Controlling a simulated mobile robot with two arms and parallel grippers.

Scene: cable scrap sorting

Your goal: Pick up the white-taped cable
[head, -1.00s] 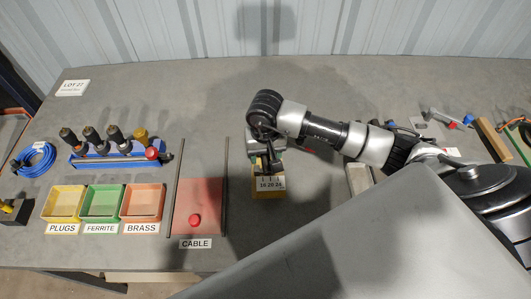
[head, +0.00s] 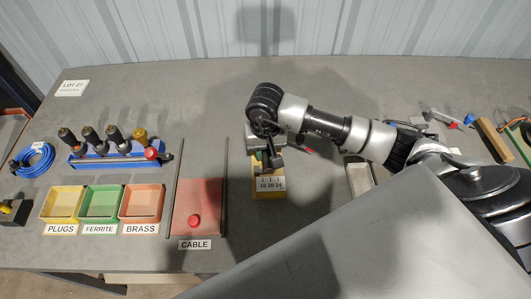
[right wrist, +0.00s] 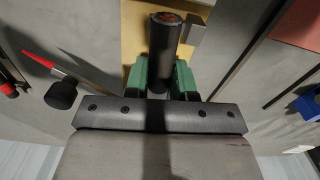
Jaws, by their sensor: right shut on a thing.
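My right gripper (head: 270,152) is over the yellow gauge block marked 16 20 24 (head: 269,186) in the middle of the table. In the right wrist view its green fingers (right wrist: 162,76) are shut on a thick black cable piece (right wrist: 165,42), which has a copper-red cut end. No white tape shows on the visible part of this piece; the part between and behind the fingers is hidden. I cannot tell whether it touches the block. My left gripper is not in view.
Left of the block are a red cable mat (head: 204,200) with a red button (head: 194,221), then brass (head: 141,220), ferrite (head: 100,219) and plugs bins (head: 62,220). Behind the bins is a blue rack (head: 110,158). A blue coil (head: 38,146) lies far left.

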